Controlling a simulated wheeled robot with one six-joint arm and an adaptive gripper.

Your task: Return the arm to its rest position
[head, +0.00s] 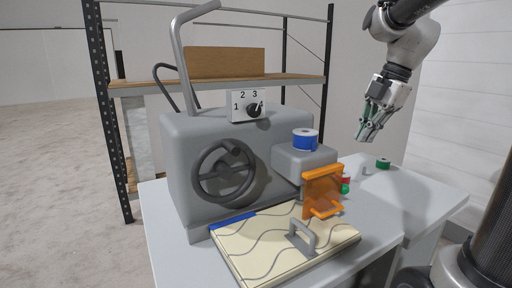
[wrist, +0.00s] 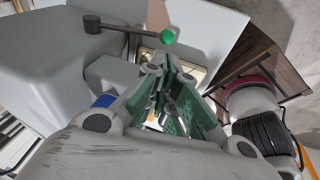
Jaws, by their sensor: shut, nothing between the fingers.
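My gripper (head: 368,134) hangs in the air at the upper right of the head view, above the right part of the table and apart from everything. Its green-padded fingers point down and to the left. In the wrist view the fingers (wrist: 174,88) come together and hold nothing. The arm comes in from the top right corner.
A grey machine (head: 180,150) with a handwheel (head: 223,172), numbered dial (head: 249,106) and tall bent lever stands on the white table (head: 165,232). Near it are a blue spool (head: 305,140), an orange bracket (head: 322,190), a quilt panel with a handle (head: 302,238) and a green spool (head: 383,163).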

